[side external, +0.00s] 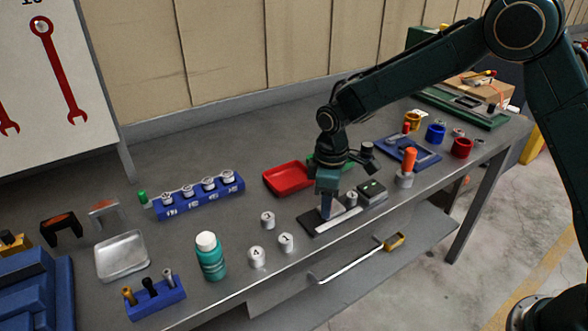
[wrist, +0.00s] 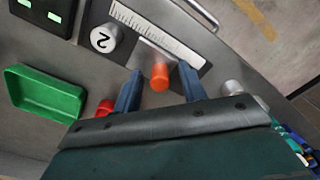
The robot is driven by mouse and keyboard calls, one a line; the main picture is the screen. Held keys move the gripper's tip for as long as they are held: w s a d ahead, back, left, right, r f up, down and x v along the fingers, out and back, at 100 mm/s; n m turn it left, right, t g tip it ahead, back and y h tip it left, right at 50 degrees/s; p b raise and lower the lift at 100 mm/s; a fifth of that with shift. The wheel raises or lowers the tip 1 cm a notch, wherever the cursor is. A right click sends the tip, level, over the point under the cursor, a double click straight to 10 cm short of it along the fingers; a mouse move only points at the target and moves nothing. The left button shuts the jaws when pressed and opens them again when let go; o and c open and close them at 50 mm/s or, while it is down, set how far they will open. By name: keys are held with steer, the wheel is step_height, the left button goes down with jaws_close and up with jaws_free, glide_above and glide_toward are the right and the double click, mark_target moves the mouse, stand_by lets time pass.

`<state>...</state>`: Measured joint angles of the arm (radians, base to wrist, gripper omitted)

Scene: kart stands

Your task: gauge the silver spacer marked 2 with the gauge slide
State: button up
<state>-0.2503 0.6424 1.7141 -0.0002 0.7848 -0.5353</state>
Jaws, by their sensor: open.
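The silver spacer marked 2 (wrist: 104,38) stands upright beside the left part of the gauge's white scale (wrist: 165,33) in the wrist view. It also shows in the side view (side external: 351,198), at the gauge's right end. The gauge slide carries an orange knob (wrist: 160,77) to the right of the spacer, with a visible gap between them. My gripper (wrist: 158,85) is open, its blue fingers on either side of the orange knob. In the side view my gripper (side external: 326,210) points down over the gauge's dark base (side external: 315,224), and its fingers hide the knob.
More silver spacers (side external: 256,257) stand left of the gauge, near the teal bottle (side external: 211,258). A dark box with green lights (side external: 371,193) stands close on the right. A red tray (side external: 287,179) and a green tray (wrist: 45,92) lie behind. The bench front edge is close.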

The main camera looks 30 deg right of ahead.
mark_target(340, 203)
steer(key=c, duration=0.7)
steer(key=shift+d, duration=1.95)
steer(key=o, duration=0.7)
steer(key=shift+r, duration=0.15)
step_height(340, 203, up, 14)
steer(key=shift+f, duration=0.2)
